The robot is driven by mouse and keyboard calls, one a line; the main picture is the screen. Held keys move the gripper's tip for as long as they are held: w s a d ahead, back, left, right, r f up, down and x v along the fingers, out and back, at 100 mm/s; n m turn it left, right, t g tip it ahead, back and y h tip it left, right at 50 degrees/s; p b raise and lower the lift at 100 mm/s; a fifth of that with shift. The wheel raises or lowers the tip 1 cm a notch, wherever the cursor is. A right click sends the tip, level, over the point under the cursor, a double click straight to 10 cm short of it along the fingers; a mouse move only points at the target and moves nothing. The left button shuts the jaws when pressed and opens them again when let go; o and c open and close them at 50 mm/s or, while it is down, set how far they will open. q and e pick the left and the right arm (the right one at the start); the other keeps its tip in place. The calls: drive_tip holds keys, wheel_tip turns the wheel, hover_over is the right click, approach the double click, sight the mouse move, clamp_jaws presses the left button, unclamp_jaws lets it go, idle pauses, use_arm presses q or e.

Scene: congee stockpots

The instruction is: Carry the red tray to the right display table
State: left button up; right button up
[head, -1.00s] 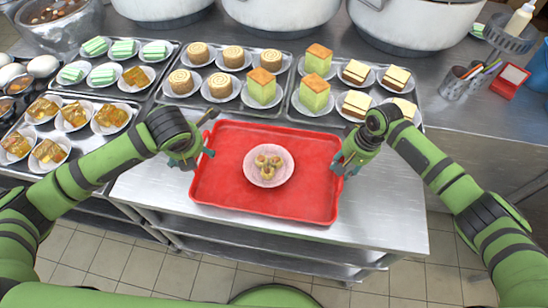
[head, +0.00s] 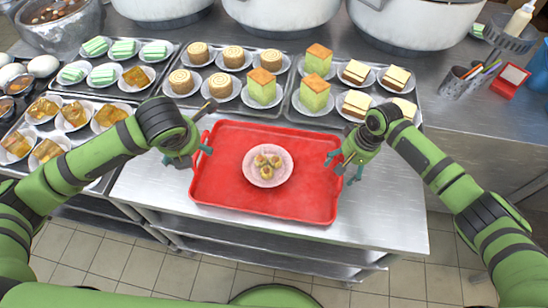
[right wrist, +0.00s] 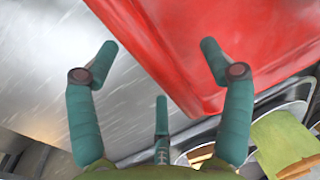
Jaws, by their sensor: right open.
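The red tray (head: 225,190) lies flat on the metal table (head: 385,205), holding a pink plate (head: 250,173) with several small round dumplings. My left gripper (head: 187,157) is at the tray's left edge, fingers spread, with one fingertip over the rim. My right gripper (head: 344,168) is at the tray's right edge with spread fingers. In the right wrist view, my right gripper (right wrist: 158,55) is open. The tray's edge (right wrist: 160,65) runs diagonally between its fingers, one side over red and one over metal. I cannot tell whether either gripper touches the tray.
Steel trays of plated cakes (head: 275,105) stand directly behind the red tray. More plated sweets (head: 75,115) are on the left. Large white pots (head: 285,15) line the back. A pen holder (head: 458,80) and a red stand (head: 510,82) are at the right. Tiled floor lies in front.

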drive_tip(key=shift+r, duration=0.1)
wheel_tip(320, 180, up, 12)
drive_tip(key=d, duration=0.2)
drive_tip(key=shift+s+d+f, duration=0.15)
drive_tip(key=shift+d+f, duration=0.05)
drive_tip(key=shift+f, duration=0.05)
drive_tip(key=shift+s, duration=0.1)
idle(0.3)
